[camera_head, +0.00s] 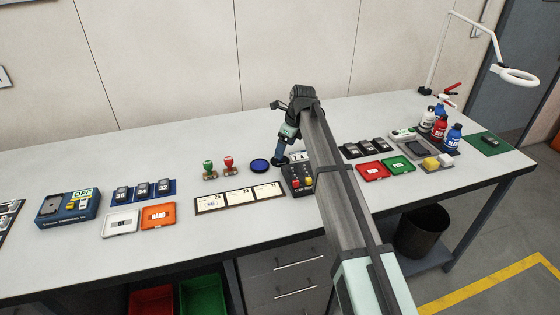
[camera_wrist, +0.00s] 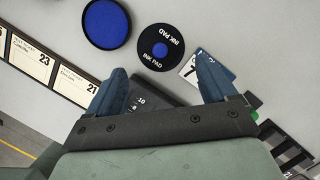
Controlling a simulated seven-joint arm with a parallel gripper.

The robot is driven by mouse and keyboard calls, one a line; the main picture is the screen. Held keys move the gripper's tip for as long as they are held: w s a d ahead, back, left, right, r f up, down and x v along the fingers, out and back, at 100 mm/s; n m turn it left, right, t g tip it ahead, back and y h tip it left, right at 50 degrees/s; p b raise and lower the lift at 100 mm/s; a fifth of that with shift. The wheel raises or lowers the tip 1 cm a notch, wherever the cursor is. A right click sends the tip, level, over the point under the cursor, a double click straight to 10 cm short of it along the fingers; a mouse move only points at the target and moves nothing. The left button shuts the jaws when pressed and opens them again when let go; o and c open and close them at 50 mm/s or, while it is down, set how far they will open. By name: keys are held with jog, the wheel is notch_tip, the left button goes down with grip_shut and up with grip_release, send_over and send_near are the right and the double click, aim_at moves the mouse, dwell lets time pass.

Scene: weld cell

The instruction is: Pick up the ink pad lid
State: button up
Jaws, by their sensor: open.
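The ink pad lid (camera_wrist: 160,48) is a black disc marked "INK PAD" with a blue dot in its centre. It lies flat on the table in the wrist view, just ahead of my fingertips. The open ink pad (camera_wrist: 106,24), a round blue pad with a dark rim, lies beside it to the left; it also shows in the head view (camera_head: 260,166). My gripper (camera_wrist: 165,80) is open and empty, with its blue fingers apart and the lid beyond the gap between them. In the head view the lid is mostly hidden at my gripper (camera_head: 279,158).
A dark box with red and yellow buttons (camera_head: 297,182) stands close to my gripper. A white card (camera_wrist: 207,70) lies right of the lid. The date card strip (camera_head: 239,197) and two stamps (camera_head: 228,165) are to the left. Bare table lies behind the stamps.

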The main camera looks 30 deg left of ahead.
jog(key=shift+x, duration=2.55)
jog(key=shift+a, duration=0.15)
jog(key=shift+c, duration=0.5)
jog(key=c, duration=0.7)
